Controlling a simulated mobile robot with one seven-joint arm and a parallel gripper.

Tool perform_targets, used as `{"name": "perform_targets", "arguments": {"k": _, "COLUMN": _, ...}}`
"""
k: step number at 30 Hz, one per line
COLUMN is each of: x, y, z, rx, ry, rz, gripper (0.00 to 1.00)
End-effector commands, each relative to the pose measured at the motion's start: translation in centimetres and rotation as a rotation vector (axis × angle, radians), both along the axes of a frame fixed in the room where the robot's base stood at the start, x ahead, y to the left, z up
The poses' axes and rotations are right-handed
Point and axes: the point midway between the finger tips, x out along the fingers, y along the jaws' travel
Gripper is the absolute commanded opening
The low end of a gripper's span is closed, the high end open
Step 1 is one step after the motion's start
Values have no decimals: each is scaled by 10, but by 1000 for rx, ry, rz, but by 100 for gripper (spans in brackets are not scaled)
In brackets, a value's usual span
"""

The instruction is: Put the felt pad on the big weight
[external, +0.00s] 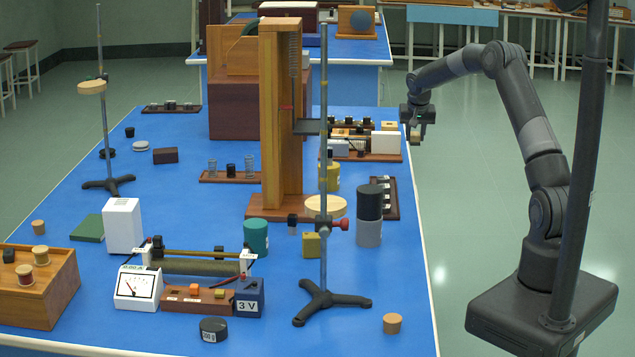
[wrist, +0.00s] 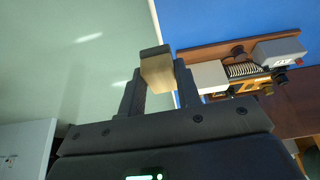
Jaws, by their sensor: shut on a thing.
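My gripper (external: 419,133) is in the air just off the right edge of the blue bench, near the far right part of the bench. A flat green square pad (external: 88,228) lies at the left of the bench. A squat black cylindrical weight with a white label (external: 213,330) stands at the bench's near edge, its top bare.
A tall wooden column (external: 281,120) and a retort stand (external: 324,260) rise mid-bench. A board with circuit parts (external: 368,156) lies near my gripper, and also shows in the wrist view (wrist: 235,70). Black and grey cylinders (external: 369,203) stand nearer.

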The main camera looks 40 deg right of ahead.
Motion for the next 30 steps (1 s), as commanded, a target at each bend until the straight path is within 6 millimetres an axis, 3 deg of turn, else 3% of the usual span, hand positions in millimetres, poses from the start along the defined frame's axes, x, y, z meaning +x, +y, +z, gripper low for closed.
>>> {"name": "perform_targets", "arguments": {"k": 6, "x": -22, "y": 41, "z": -6, "rx": 0, "ry": 1, "rz": 132, "gripper": 8}}
{"name": "perform_targets", "arguments": {"k": 11, "x": -16, "y": 99, "z": 11, "rx": -2, "ry": -4, "rz": 225, "gripper": 8}}
{"name": "perform_targets", "arguments": {"k": 14, "x": -15, "y": 140, "z": 24, "rx": -2, "ry": -4, "rz": 290, "gripper": 8}}
{"name": "perform_targets", "arguments": {"k": 20, "x": -27, "y": 240, "z": 53, "rx": -1, "ry": -3, "rz": 453, "gripper": 8}}
{"name": "perform_targets", "arguments": {"k": 24, "x": -45, "y": 307, "z": 71, "rx": -1, "ry": -3, "rz": 568, "gripper": 8}}
{"name": "perform_targets", "arguments": {"k": 30, "x": -77, "y": 386, "z": 92, "rx": -2, "ry": -3, "rz": 712, "gripper": 8}}
